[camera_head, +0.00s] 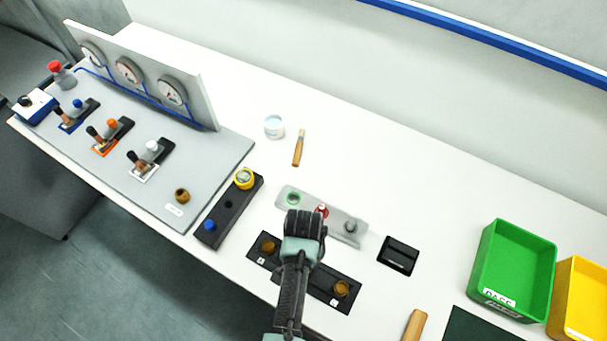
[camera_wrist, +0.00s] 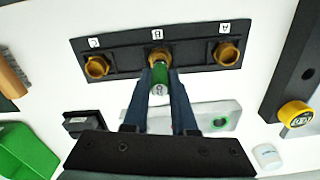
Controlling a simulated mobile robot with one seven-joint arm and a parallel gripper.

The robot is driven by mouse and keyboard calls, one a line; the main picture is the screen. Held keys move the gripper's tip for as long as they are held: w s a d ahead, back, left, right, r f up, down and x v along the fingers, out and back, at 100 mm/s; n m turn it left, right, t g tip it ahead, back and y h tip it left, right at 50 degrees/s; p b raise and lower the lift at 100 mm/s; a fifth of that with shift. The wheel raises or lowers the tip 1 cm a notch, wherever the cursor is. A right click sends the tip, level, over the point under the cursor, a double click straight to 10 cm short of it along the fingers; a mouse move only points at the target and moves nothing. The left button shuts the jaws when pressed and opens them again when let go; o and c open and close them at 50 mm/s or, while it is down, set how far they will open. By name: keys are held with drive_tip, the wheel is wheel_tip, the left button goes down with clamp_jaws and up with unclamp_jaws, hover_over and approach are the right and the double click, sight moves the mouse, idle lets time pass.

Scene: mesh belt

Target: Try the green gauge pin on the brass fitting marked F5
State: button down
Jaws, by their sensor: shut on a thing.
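My gripper (camera_wrist: 160,75) is shut on the green gauge pin (camera_wrist: 160,79) in the wrist view, with the pin's grey end toward the camera. The pin is at the middle brass fitting (camera_wrist: 157,54), marked B, on a black strip; whether it is inside or just above cannot be told. Brass fittings marked A (camera_wrist: 227,54) and C (camera_wrist: 96,66) flank it. In the head view my gripper (camera_head: 302,222) hides the pin and fitting B. Another brass fitting (camera_head: 182,195) stands on the grey panel beside a small label (camera_head: 173,210), too small to read.
A grey holder (camera_head: 335,218) has an empty green-ringed hole, a red piece and a grey piece. A black block (camera_head: 222,220) carries yellow and blue pieces. A black box (camera_head: 398,256), a green bin (camera_head: 493,253) and a yellow bin (camera_head: 566,292) are to the right.

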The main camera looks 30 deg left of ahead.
drive_tip(key=shift+f+b, duration=0.55)
drive_tip(key=shift+f, duration=0.15)
drive_tip(key=shift+r, duration=0.1)
idle(0.6)
drive_tip(key=shift+r+p, duration=0.7)
drive_tip(key=shift+p, duration=0.15)
drive_tip(key=shift+r+p, duration=1.05)
drive_tip(key=shift+r, duration=1.95)
